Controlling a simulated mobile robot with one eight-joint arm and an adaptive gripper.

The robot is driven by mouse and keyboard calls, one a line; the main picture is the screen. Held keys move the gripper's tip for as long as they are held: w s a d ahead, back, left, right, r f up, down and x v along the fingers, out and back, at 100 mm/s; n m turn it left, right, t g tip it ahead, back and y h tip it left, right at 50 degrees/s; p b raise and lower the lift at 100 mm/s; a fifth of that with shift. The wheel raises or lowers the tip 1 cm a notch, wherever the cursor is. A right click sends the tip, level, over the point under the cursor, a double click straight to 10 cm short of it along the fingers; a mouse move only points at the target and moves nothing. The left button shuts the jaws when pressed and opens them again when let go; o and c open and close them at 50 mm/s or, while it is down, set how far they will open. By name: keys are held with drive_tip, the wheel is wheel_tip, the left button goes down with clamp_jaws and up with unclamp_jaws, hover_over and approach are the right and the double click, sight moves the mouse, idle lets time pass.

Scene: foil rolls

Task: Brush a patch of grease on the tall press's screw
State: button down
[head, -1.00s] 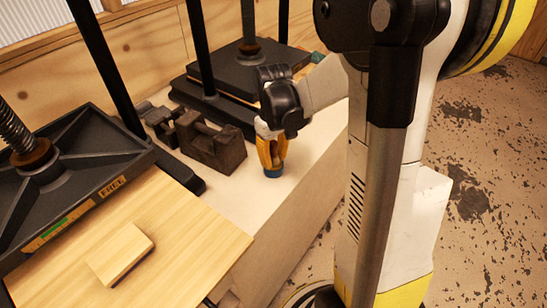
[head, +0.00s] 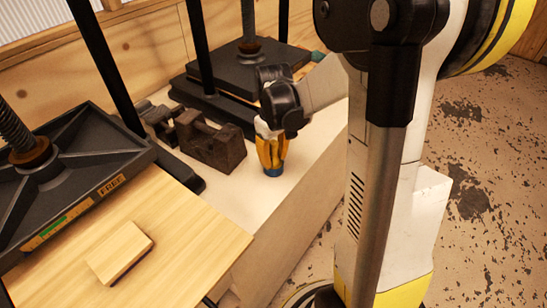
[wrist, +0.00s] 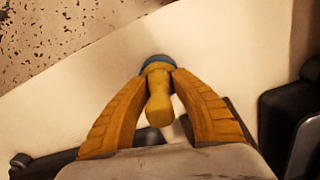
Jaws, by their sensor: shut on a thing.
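My gripper (wrist: 158,92) points down at the bench and is shut on the yellow handle of a brush (wrist: 158,97). The brush stands upright, its lower end at a small blue pot (wrist: 154,62) on the bench top. The pot also shows below my fingers in the head view (head: 273,171); the bristles are hidden. A press with a threaded screw (head: 14,132) stands at the left, and another press with a screw (head: 249,22) stands at the back. Both tops are cut off, so I cannot tell which is taller.
A dark notched metal block (head: 212,146) sits left of my gripper, close to the back press.

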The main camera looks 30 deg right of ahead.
sight(273, 142)
idle(0.3)
wheel_tip(273, 142, up, 7)
drive_tip(key=p, duration=0.5)
idle(0.9)
